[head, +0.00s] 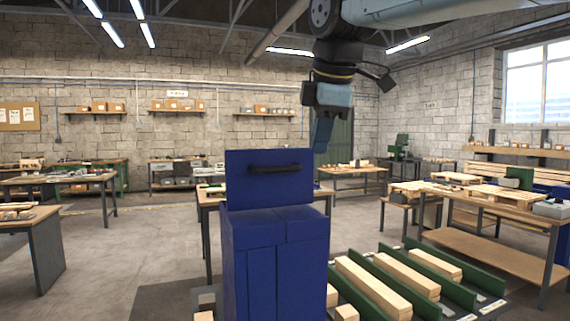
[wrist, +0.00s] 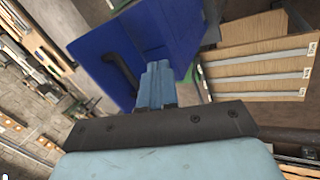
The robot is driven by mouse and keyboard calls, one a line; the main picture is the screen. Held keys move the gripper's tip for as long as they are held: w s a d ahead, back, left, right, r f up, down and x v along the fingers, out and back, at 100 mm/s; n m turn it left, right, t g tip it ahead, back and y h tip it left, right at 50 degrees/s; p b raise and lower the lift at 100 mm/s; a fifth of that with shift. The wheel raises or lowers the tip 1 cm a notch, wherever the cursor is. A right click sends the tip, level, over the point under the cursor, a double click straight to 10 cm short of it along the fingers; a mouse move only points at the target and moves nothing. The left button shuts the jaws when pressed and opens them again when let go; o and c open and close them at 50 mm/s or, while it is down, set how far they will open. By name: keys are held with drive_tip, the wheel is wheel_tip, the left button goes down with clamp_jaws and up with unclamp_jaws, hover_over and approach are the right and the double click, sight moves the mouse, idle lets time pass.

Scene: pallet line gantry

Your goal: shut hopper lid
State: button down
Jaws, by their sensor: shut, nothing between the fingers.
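The blue hopper (head: 275,270) stands in the middle foreground of the head view. Its blue lid (head: 245,185) is raised, standing nearly upright along the hopper's top, with a black bar handle (head: 274,168) on the face toward the head camera. My gripper (head: 320,148) is shut and empty, pointing down at the lid's upper right edge; I cannot tell whether it touches. In the wrist view, the closed fingers (wrist: 156,72) show in front of blue panels, with the handle (wrist: 120,75) just left of them.
Green-railed lanes with wooden blocks (head: 373,287) lie right of the hopper. A workbench (head: 500,255) with pallets stands farther right, and another table (head: 207,199) is behind the hopper. Open floor (head: 120,255) lies to the left.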

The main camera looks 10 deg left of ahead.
drive_tip(key=a+r+n, duration=0.3)
drive_tip(key=a, duration=0.2)
drive_tip(key=w+a+f, duration=0.3)
drive_tip(key=w+f, duration=0.4)
drive_tip(key=f, duration=0.1)
drive_tip(key=shift+a+f, duration=0.25)
drive_tip(key=shift+a, duration=0.15)
